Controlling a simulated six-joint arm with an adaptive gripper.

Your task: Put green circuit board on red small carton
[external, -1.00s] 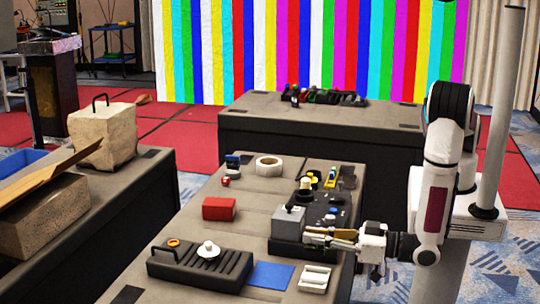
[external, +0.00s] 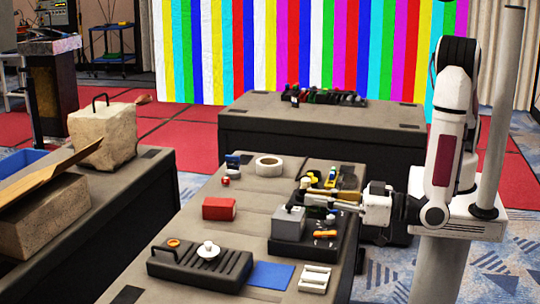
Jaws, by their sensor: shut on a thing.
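The red small carton (external: 219,209) is a closed red box on the middle table, left of the black tray. My gripper (external: 318,201) reaches in from the right over the black tray (external: 290,249), with its fingers pointing left. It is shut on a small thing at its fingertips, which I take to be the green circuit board. The board is mostly hidden by the fingers and too small to make out clearly. The gripper is to the right of the carton and apart from it.
The tray holds a grey box (external: 288,221) and an orange item (external: 325,234). A white tape roll (external: 269,166) stands behind the carton. A black ribbed case (external: 200,265) and a blue sheet (external: 269,276) lie in front. Bare tabletop surrounds the carton.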

